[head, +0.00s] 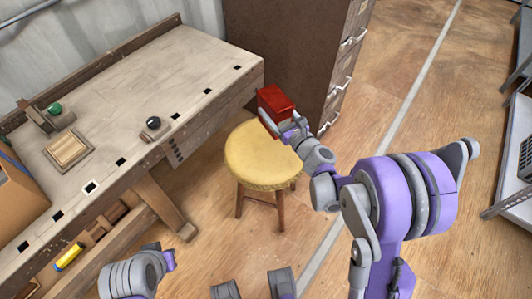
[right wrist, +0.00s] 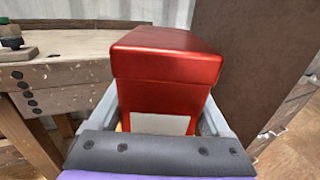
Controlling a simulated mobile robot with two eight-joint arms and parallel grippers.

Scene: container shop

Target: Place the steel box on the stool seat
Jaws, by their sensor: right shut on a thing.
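The steel box is red with a lid and a pale label. It shows in the head view (head: 275,101) and fills the middle of the right wrist view (right wrist: 166,66). My right gripper (head: 284,124) is shut on the box, with one finger on each side of it. The box appears upright, over the far part of the stool's round yellow seat (head: 255,163); I cannot tell whether it touches the seat. The seat is otherwise bare. My left gripper (head: 168,259) is at the bottom left of the head view, and its fingers are not clear.
A wooden workbench (head: 150,75) stands left of the stool, with a wooden block, a dark knob and a cardboard box on it. A brown drawer cabinet (head: 290,45) stands behind the stool. A metal shelf (head: 507,190) is at the far right. Floor is clear between.

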